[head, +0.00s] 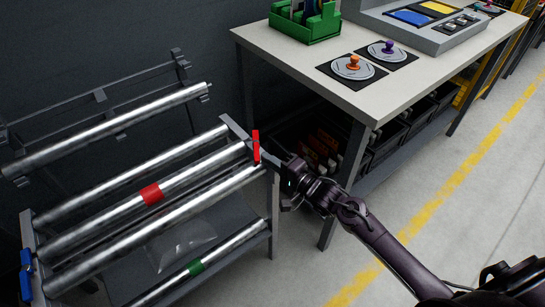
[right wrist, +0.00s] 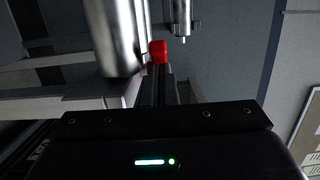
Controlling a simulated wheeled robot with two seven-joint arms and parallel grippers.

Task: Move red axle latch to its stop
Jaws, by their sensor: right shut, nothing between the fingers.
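The red axle latch (head: 256,146) is a narrow red bar standing nearly upright at the right end of the metal roller rack (head: 272,200). In the right wrist view the latch (right wrist: 158,51) shows as a small red block just beyond my fingertips, beside a thick metal roller. My right gripper (head: 274,160) is at the latch's right side, near its lower part; its fingers (right wrist: 166,82) are shut with nothing between them. Whether the fingertips touch the latch I cannot tell. My left gripper is not in view.
The rack carries several steel rollers, one with a red band (head: 151,194) and one with a green band (head: 196,267). A white-topped workbench (head: 400,85) stands close behind my right arm. Open floor (head: 450,190) lies to the right.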

